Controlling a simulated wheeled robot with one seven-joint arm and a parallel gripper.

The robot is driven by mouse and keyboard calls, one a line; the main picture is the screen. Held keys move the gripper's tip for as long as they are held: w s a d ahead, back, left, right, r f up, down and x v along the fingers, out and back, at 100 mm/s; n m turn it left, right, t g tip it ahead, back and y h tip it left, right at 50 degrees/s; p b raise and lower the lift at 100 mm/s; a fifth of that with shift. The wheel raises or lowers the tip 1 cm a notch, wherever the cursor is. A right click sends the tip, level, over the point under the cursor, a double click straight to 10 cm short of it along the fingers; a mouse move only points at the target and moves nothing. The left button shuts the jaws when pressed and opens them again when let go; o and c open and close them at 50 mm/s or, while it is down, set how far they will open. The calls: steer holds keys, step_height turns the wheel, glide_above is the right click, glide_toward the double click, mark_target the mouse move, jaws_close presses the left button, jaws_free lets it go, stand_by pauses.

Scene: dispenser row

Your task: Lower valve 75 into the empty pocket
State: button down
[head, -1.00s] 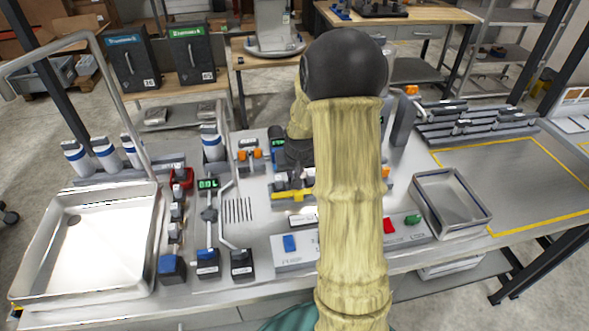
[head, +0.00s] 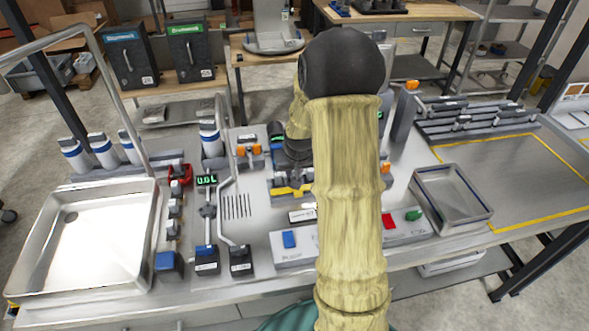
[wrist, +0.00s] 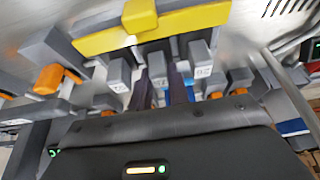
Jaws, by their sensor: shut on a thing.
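In the wrist view my gripper (wrist: 168,82) shows as two dark fingers reaching away from the black gripper body. They are shut on a narrow grey block with a little blue, taken as valve 75 (wrist: 157,66); its number is not legible. Similar grey valve blocks stand on both sides, one at the left (wrist: 118,76) and one at the right (wrist: 201,62). A yellow bar (wrist: 155,28) lies just beyond them. The pocket is not clearly visible, and I cannot tell how deep the valve sits. In the head view my arm hides the gripper and the valve.
Orange-tipped parts (wrist: 48,78) flank the valve row closely. In the head view, a steel tray (head: 90,240) stands left and a smaller open bin (head: 450,198) right. A button panel (head: 292,250) lies in front. The yellow-outlined area (head: 500,180) at the right is clear.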

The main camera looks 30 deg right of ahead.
steer(key=c, duration=1.3)
jaws_free()
steer(key=shift+o, duration=0.2)
steer(key=shift+w, duration=0.1)
steer(key=v, duration=1.7)
steer(key=shift+s+r, duration=0.15)
steer(key=shift+s, duration=0.05)
steer(key=shift+a, duration=0.1)
steer(key=s+a+f+n+p, duration=0.1)
steer(key=s+a+f, duration=0.3)
steer(key=s+a, duration=0.2)
steer(key=s+a+f+n+g+y+p, duration=0.1)
steer(key=s+a+f+n, duration=0.1)
steer(key=s+a+f, duration=0.2)
steer(key=s+a, duration=0.2)
steer(key=a, duration=0.1)
steer(key=shift+s+a+g, duration=0.2)
steer(key=shift+s+g, duration=0.05)
steer(key=shift+g, duration=0.05)
